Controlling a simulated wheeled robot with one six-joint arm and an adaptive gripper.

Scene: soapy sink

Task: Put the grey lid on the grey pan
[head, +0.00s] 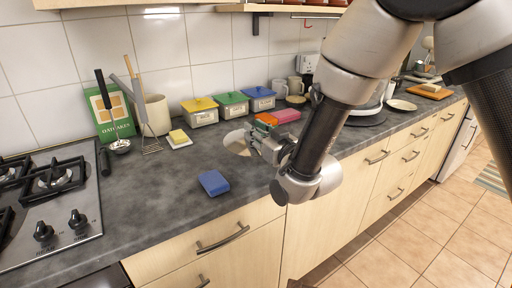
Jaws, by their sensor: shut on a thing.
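My gripper (262,144) is above the dark worktop near its front edge, seen from the side and partly covered by my own arm. It is shut on what looks like the grey lid (236,142), a pale rounded disc showing at the left of the fingertips. The grip itself is too small to make out. I cannot pick out the grey pan; my arm covers part of the worktop behind it.
A blue block (214,183) lies on the worktop (150,200) near the front. Orange (266,118) and pink (287,115) blocks lie behind my gripper. Lidded boxes (232,105) stand along the wall. A gas hob (45,195) is at left. The worktop's middle left is clear.

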